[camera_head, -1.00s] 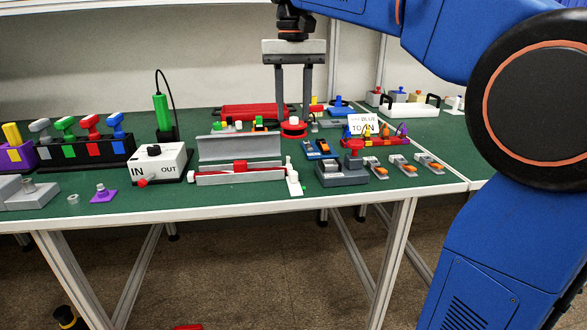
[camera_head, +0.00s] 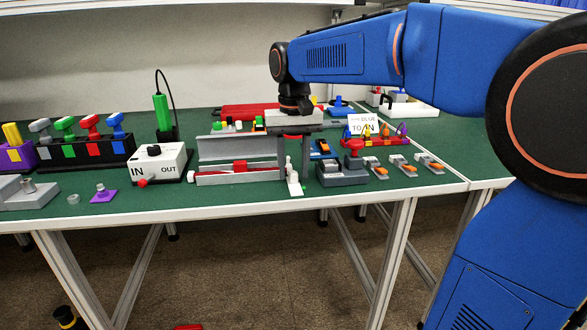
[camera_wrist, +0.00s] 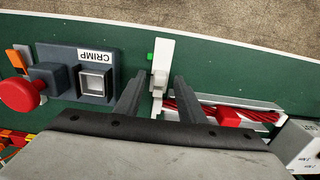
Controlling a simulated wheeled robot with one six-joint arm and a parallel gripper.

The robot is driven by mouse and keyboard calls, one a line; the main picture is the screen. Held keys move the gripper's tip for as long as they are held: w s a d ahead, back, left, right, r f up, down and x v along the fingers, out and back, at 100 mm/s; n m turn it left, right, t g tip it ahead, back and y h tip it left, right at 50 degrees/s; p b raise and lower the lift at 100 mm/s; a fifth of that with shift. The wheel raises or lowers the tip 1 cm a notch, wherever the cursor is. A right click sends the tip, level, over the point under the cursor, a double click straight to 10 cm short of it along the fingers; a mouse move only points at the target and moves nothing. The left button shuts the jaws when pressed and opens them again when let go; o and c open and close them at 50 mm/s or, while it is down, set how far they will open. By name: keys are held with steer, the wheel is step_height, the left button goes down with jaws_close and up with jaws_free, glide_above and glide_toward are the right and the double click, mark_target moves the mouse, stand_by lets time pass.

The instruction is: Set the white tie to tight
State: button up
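The white tie (camera_head: 294,187) stands at the front edge of the green table, at the right end of the grey trough. It has a flat base and a small upright part; in the wrist view the tie (camera_wrist: 161,62) shows a green mark beside it. My gripper (camera_head: 292,157) is above and just behind the tie, pointing down. In the wrist view my gripper (camera_wrist: 160,82) is open, with one finger on each side of the tie's upright part and a gap to both. No contact shows. The tie's lower end is partly hidden by the gripper body.
The grey trough with red wires (camera_head: 240,178) lies left of the tie. The grey CRIMP block with a red knob (camera_head: 343,173) stands close on the right. A white IN/OUT box (camera_head: 158,164) is further left. The table's front edge is near.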

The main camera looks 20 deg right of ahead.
mark_target(296, 189)
steer(key=shift+f, duration=0.25)
jaws_close()
steer(key=shift+s+a, duration=0.15)
steer(key=shift+s, duration=0.6)
steer(key=shift+s+a, duration=0.1)
steer(key=shift+s, duration=0.65)
jaws_free()
step_height(296, 189, up, 18)
steer(key=shift+f, duration=0.25)
